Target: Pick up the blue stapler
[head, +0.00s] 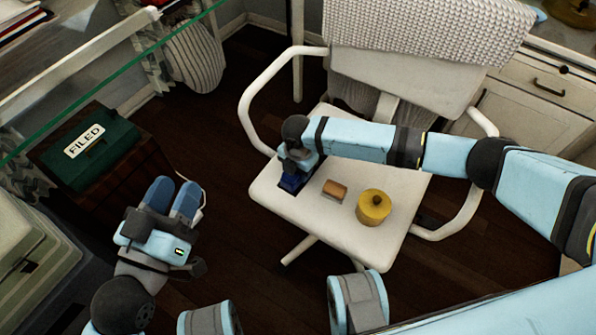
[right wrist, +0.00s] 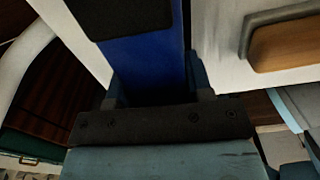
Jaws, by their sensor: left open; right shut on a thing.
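The blue stapler (head: 291,182) lies at the left part of the white chair seat (head: 330,229), partly hidden by my right gripper. My right gripper (head: 293,172) reaches down over it and is shut on it. In the right wrist view the stapler (right wrist: 150,62) is a blue body with a dark top part, running up from between the fingers (right wrist: 158,92). I cannot tell whether it is lifted off the seat. My left gripper (head: 184,197) is open and empty over the dark floor, left of the chair.
An orange-brown block (head: 335,189) and a yellow round lidded pot (head: 373,207) stand on the seat to the right of the stapler. The chair's white armrest (head: 249,104) curves at the left. A green box labelled FILED (head: 112,153) sits on a dark wooden stand.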

